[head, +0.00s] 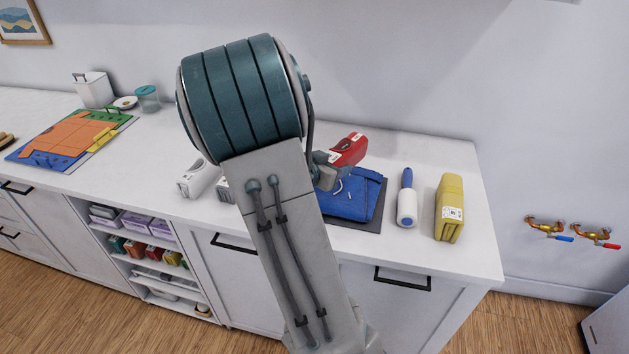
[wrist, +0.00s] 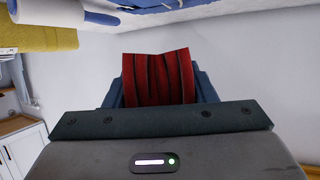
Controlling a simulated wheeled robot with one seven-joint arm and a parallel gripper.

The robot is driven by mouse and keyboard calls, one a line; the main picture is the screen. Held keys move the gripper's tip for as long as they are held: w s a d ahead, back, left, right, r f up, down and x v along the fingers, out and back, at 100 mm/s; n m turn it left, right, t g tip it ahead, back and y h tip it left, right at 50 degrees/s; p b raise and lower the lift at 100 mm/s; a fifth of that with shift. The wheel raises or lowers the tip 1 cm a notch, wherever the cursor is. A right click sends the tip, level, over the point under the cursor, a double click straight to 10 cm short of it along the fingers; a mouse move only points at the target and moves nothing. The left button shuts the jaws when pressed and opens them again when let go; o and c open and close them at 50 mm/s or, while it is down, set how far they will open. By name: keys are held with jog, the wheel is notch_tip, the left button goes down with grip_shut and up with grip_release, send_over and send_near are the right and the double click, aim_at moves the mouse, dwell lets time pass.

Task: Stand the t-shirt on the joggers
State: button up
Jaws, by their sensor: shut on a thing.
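The red folded t-shirt (head: 348,149) is in my gripper (head: 328,168), tilted and above the counter. In the wrist view the red cloth (wrist: 158,78) shows its folded layers between the two fingers of my gripper (wrist: 160,88), which is shut on it. The blue folded joggers (head: 353,196) lie on a dark grey mat (head: 372,221) on the counter, below the t-shirt. My arm hides the left part of the mat. A strip of blue at the top of the wrist view (wrist: 185,4) looks like the joggers. Whether the t-shirt touches them cannot be told.
The counter's front right (head: 460,258) is clear. The wall rises behind.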

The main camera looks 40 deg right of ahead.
jog(key=w+a+f, duration=0.2)
jog(key=w, duration=0.1)
jog(key=w+f, duration=0.1)
jog(key=shift+w+a+f+p, duration=0.15)
jog(key=shift+w+a+p, duration=0.1)
jog(key=shift+a+p, duration=0.15)
jog(key=shift+f, duration=2)
jog(key=o, duration=1.1)
